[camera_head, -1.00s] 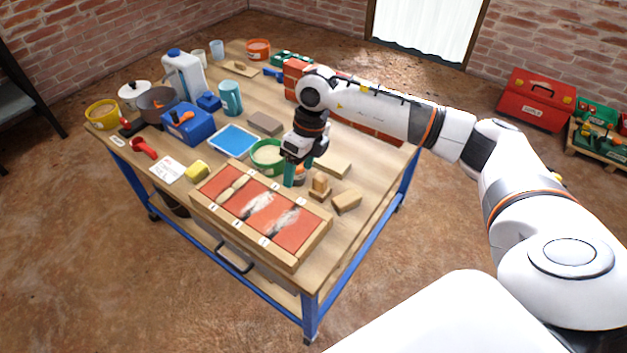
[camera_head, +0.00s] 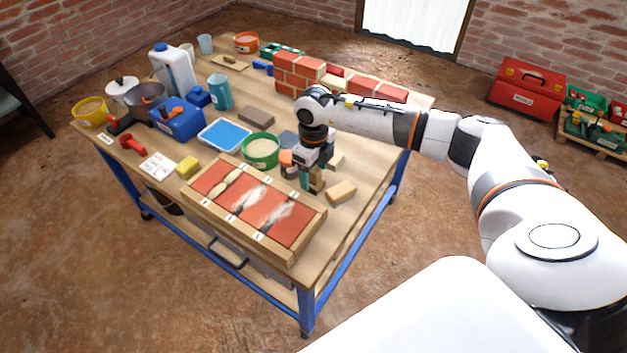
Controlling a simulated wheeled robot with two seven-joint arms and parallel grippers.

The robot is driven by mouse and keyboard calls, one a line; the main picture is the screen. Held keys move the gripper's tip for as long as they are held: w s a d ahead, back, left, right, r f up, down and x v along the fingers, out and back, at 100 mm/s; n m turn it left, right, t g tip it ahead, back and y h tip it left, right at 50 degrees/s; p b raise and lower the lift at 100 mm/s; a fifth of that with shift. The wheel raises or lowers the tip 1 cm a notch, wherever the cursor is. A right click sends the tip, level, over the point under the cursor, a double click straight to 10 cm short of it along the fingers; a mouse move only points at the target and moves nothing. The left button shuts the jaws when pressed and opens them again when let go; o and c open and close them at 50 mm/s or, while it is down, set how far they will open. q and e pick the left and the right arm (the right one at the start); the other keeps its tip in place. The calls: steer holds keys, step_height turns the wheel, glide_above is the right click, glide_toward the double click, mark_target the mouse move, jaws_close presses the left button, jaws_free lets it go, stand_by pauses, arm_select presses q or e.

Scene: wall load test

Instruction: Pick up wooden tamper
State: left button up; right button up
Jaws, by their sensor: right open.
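The wooden tamper (camera_head: 317,184) is a small light-wood block with an upright handle. It stands on the workbench just right of the framed red panel, and is mostly hidden by my right gripper. My right gripper (camera_head: 312,178) points down over it with its green-tipped fingers open. One finger shows at the tamper's left side; I cannot tell whether the fingers touch it. My left gripper is not in view.
A wooden block (camera_head: 341,192) lies just right of the tamper. A green bowl (camera_head: 261,150) and an orange-topped jar (camera_head: 288,165) stand close on the left. The wood-framed red panel (camera_head: 256,205) lies in front. A brick wall piece (camera_head: 298,75) stands behind.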

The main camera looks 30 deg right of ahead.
step_height(320, 180, down, 2)
steer(key=shift+f, duration=0.15)
steer(key=c, duration=1)
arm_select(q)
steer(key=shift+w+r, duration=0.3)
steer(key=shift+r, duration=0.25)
arm_select(e)
steer(key=shift+c, duration=0.2)
steer(key=shift+r, duration=0.2)
